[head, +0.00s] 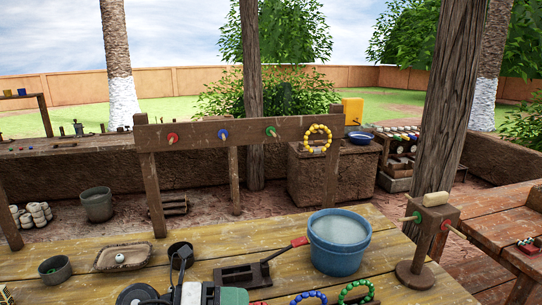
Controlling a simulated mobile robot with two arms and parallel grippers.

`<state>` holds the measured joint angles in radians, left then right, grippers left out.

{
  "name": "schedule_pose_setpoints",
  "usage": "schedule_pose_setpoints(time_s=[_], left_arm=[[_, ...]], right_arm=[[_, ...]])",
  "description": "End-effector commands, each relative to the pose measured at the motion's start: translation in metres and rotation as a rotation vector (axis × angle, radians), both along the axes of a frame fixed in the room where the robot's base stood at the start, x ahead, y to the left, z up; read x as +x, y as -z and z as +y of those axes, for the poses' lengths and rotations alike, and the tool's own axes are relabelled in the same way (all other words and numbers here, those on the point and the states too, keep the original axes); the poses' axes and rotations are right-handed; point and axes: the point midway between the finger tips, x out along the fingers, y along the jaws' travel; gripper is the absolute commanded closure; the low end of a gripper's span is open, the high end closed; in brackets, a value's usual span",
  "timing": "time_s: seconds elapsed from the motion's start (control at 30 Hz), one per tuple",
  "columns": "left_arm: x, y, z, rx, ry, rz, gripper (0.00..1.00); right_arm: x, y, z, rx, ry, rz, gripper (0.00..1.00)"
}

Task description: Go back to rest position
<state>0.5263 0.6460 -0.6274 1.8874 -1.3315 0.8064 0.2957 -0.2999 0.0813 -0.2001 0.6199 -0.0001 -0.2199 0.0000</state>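The wooden worktable (240,238) spreads across the bottom of the view. A blue tub (338,250) with a pale grey filling stands upright on it, right of the middle.
A wooden stand (415,272) rises at right. A peg rail (195,134) holds yellow beads (318,132).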

Motion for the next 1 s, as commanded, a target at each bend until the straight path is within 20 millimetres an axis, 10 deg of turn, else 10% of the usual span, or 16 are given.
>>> schedule_pose_setpoints(time_s=[0.17,0.37,0.67,1.0], left_arm=[[-0.005,-0.040,-0.005,-0.520,-0.261,0.136,0.45],[0.004,-0.035,0.047,-0.948,-0.697,0.413,0.45],[-0.049,0.084,0.130,-1.169,-1.480,1.035,0.45],[-0.168,0.172,0.142,-0.932,-2.003,1.604,0.45]], right_arm=[[0.000,0.000,0.000,0.000,0.000,0.000,0.52],[0.000,0.000,0.000,0.000,0.000,0.000,0.52],[0.000,0.000,0.000,0.000,0.000,0.000,0.52],[0.000,0.000,0.000,0.000,0.000,0.000,0.52]])
